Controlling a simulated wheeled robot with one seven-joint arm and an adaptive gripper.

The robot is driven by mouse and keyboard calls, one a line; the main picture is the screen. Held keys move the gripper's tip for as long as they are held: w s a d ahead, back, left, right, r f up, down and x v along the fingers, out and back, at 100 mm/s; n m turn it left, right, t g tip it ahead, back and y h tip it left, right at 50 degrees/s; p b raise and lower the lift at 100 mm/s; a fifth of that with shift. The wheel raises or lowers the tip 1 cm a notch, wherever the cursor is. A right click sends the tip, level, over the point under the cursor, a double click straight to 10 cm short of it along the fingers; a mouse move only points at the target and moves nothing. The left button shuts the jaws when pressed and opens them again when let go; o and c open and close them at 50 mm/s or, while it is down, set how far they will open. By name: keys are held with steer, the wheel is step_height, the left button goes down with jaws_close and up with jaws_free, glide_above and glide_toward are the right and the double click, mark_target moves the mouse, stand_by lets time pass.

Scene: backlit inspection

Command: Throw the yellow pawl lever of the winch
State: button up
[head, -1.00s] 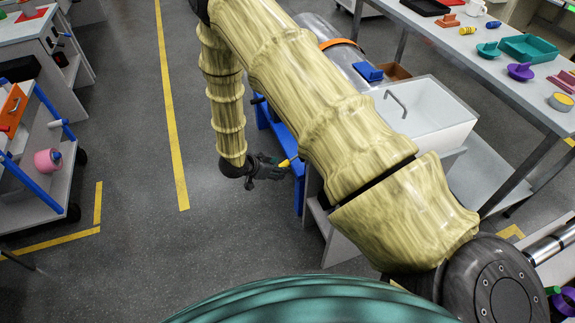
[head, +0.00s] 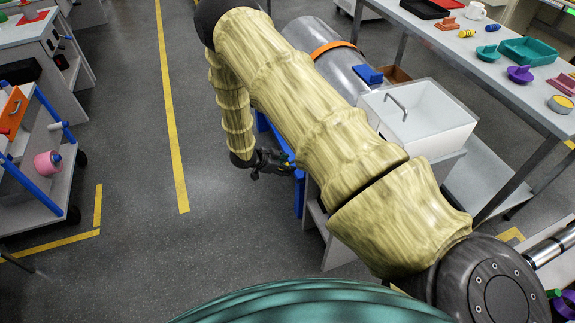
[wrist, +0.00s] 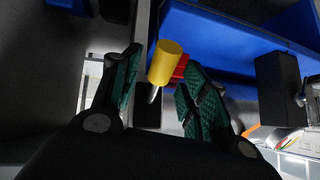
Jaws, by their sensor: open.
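The pawl lever shows in the wrist view as a yellow cylindrical grip (wrist: 165,62) on a thin metal rod. My gripper (wrist: 160,78) is open, with its dark green ribbed fingers on either side of the lever. The grip's top reaches up past the fingertips, and I cannot tell if either finger touches it. In the head view my gripper (head: 272,162) is beside the blue winch frame (head: 299,195), and the lever there is mostly hidden. My arm covers much of the winch.
A red part (wrist: 181,68) sits just behind the lever, near the blue frame. A black block (wrist: 278,88) is to the right. A white open box (head: 425,115) stands right of the arm, with a long table (head: 470,75) beyond. The floor left of my gripper is clear.

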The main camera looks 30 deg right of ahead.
steer(key=shift+x, duration=1.05)
steer(key=shift+c, duration=0.2)
jaws_close()
